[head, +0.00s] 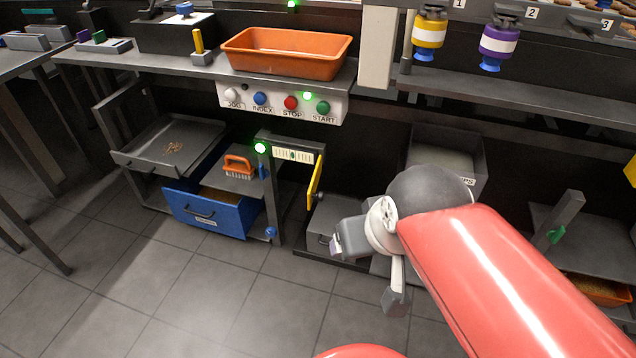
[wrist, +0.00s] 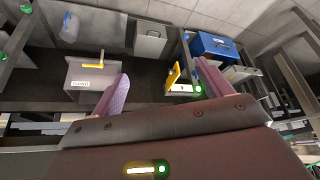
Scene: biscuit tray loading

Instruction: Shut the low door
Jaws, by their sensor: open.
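The low door (head: 315,178) is a narrow yellow panel seen nearly edge-on in the head view. It stands open, jutting out from the right end of a frame with a pale marked plate (head: 292,155) and a lit green lamp (head: 260,148). The door also shows in the wrist view (wrist: 173,75), between my fingertips in the picture but farther off. My gripper (head: 367,272) is open and empty, low in front of the shelving and to the right of the door. My gripper (wrist: 162,68) does not appear to touch it. The space behind the door is dark.
A blue drawer (head: 208,212) is pulled out left of the door, with an orange brush (head: 239,165) above it. A grey bin (head: 466,143) stands to the right behind my arm. A button panel (head: 285,103) hangs above. The floor in front is clear.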

